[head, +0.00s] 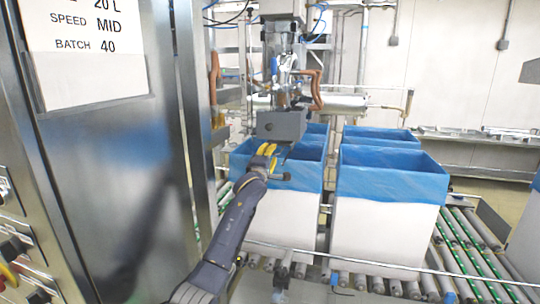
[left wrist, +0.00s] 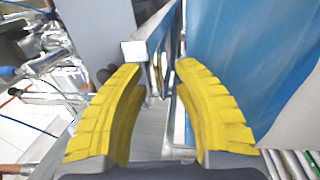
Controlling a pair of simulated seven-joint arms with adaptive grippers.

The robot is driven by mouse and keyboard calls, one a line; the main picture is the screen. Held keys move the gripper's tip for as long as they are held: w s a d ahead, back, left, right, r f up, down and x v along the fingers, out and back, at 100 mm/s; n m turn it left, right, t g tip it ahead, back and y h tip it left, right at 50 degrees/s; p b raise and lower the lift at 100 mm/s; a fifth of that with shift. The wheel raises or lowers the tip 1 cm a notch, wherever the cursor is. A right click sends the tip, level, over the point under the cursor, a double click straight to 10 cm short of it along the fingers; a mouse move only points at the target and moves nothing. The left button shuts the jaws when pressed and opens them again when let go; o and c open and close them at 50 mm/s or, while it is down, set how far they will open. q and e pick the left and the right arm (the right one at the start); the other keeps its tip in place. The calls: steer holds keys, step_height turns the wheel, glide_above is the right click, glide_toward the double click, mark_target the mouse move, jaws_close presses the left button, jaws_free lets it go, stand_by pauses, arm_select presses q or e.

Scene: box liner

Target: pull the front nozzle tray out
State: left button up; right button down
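A grey box-like part (head: 282,125), which looks like the front nozzle tray, sits under the filling nozzle assembly (head: 285,70) above the near left box. My left gripper (head: 268,150), with yellow fingers, is just below and left of it. In the left wrist view the fingers (left wrist: 161,72) are apart. A pale metal bar (left wrist: 135,50) shows at and just beyond the fingertips, with a grey panel (left wrist: 100,25) to its left. I cannot tell whether the fingers touch the bar. My right gripper is not in view.
Boxes with blue liners (head: 390,175) stand on a roller conveyor (head: 470,245). A blue liner (left wrist: 240,50) fills the right of the left wrist view, close to the fingers. A steel cabinet (head: 110,150) stands at left. Hoses and pipes surround the nozzle assembly.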

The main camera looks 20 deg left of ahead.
arm_select(q)
steer(key=shift+c, duration=0.2)
jaws_close()
stand_by(0.4)
